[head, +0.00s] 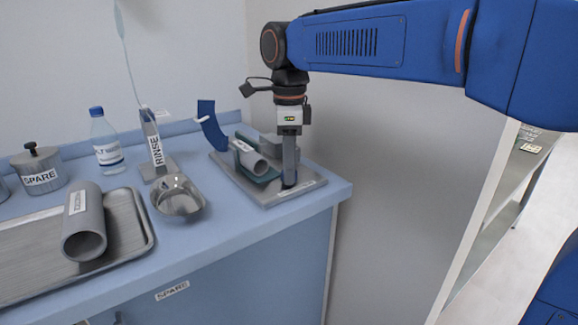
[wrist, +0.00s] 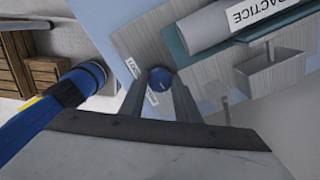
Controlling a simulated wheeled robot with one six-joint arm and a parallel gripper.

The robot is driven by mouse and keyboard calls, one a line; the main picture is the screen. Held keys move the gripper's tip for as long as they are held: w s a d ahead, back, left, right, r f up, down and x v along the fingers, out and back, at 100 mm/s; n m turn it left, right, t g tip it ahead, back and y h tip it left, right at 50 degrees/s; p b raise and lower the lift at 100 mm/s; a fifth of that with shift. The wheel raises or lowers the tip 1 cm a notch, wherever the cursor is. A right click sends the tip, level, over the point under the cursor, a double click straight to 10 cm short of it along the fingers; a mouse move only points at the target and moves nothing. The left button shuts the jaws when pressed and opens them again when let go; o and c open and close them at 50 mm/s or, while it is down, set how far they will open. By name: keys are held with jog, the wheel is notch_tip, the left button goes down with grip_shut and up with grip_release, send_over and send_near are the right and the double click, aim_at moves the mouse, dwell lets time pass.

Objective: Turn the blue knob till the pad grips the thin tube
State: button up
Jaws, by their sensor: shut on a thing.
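The blue knob (wrist: 160,78) shows between my fingers in the wrist view, above a grey plate with a partly covered label. My gripper (head: 289,180) is shut on it, pointing down at the plate's right end in the head view; the fingers hide the knob there. The fixture's plate (head: 285,197) carries a teal cradle (head: 262,178) holding a grey tube (head: 249,158). This tube also shows in the wrist view (wrist: 210,24). A grey block (wrist: 268,72) stands beside the cradle; I cannot tell whether it is the pad or whether anything presses the tube.
A steel bowl (head: 180,201), a RINSE stand (head: 155,150), a bottle (head: 106,143) and a SPARE pot (head: 40,172) stand left on the counter. A larger grey tube (head: 84,232) lies on the tray (head: 128,225). A blue curved piece (head: 211,122) stands behind the fixture.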

jog(key=shift+m, duration=0.3)
jog(key=o, duration=1)
jog(key=shift+o, duration=0.2)
jog(key=shift+r, duration=0.15)
notch_tip(320, 180, up, 17)
